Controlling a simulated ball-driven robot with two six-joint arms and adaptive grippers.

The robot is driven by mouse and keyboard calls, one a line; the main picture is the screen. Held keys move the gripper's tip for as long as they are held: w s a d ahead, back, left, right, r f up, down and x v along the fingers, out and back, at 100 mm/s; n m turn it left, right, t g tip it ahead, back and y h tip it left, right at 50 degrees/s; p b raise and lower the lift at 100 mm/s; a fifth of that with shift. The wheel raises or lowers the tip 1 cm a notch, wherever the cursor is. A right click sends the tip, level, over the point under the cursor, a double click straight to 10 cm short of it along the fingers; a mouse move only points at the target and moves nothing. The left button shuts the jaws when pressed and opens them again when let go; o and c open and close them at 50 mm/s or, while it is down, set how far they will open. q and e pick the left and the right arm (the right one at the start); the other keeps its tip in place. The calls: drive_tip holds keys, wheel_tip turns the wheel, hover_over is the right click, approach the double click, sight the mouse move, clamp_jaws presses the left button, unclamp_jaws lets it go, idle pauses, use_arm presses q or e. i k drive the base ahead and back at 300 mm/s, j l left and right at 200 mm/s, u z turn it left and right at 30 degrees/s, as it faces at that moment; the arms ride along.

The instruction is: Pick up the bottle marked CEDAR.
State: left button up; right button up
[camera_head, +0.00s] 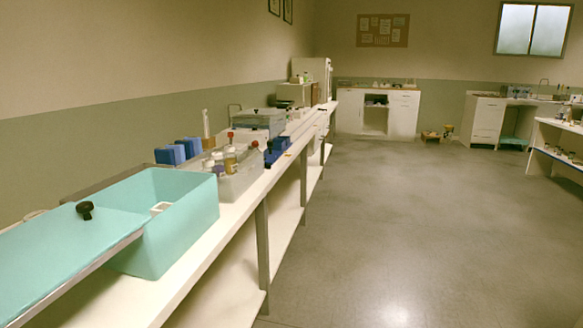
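No bottle with a readable CEDAR mark shows in the head view; any labels are too small to read. Neither of my grippers is in view.
A long white bench (205,260) runs along the left wall. A teal bin (175,235) stands at its near end, with blue racks (180,150) behind. White cabinets (402,114) stand at the back. The grey floor (400,220) in the middle and right is clear.

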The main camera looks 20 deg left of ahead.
sight(230, 157)
drive_tip(key=i+l+u, duration=0.2)
drive_tip(key=i, duration=0.4)
drive_tip(key=i+u, duration=0.2)
drive_tip(key=i, duration=0.35)
